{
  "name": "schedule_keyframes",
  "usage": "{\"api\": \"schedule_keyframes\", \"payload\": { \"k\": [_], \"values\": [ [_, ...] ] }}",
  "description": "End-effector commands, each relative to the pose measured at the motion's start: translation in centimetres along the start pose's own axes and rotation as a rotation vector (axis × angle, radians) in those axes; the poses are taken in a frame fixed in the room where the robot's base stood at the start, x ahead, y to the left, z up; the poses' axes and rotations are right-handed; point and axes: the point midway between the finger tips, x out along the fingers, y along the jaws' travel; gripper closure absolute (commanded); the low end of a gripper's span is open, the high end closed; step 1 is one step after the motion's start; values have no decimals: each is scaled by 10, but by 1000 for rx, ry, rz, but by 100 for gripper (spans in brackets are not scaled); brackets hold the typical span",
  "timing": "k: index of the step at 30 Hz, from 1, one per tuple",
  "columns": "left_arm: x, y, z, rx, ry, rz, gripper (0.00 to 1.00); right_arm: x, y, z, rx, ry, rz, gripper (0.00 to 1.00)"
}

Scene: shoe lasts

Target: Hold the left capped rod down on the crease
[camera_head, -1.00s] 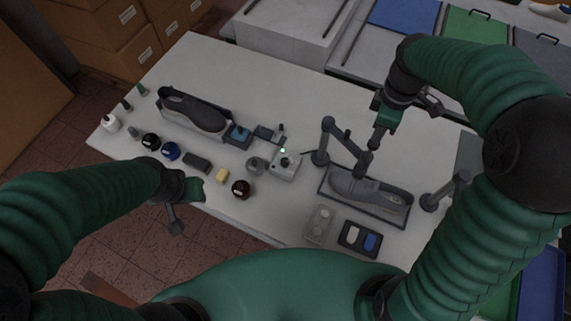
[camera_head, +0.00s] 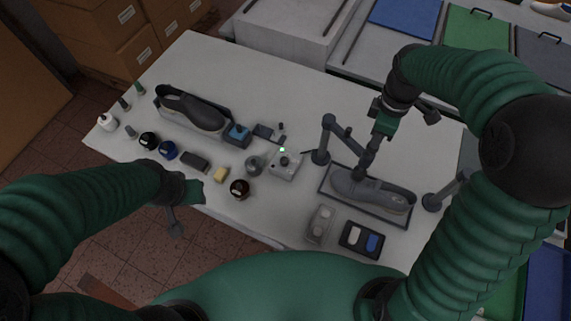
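The left capped rod (camera_head: 361,168) hangs from a jointed arm on a post at the left end of a grey shoe (camera_head: 385,196), which lies on a dark-edged tray (camera_head: 388,219). The rod's lower end is at the shoe's upper, near its left end; exact contact is too small to tell. My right gripper (camera_head: 374,146) points down over the rod's cap, its fingers close together as one narrow tip. It appears to meet the cap and hides part of it. My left gripper (camera_head: 175,228) hangs at the table's front left edge, away from the shoe; its finger gap is unclear.
A second jointed post (camera_head: 433,201) stands at the shoe's right end. A grey control box (camera_head: 285,164) with a green light is left of the rod. A two-well tray (camera_head: 361,240) lies in front. Another dark shoe (camera_head: 195,112) and several bottles stand on the left.

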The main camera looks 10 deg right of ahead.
Motion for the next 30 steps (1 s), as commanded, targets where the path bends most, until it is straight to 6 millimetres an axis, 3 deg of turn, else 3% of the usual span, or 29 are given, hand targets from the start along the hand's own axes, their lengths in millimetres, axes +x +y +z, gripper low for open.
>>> {"api": "schedule_keyframes", "payload": {
  "k": [5,30],
  "values": [
    [5,0,1,0,0,0,63,9,-1,0,0,-1,-2,100],
    [2,0,0,0,0,0,63,13,-1,0,0,-2,-6,100]
  ]
}}
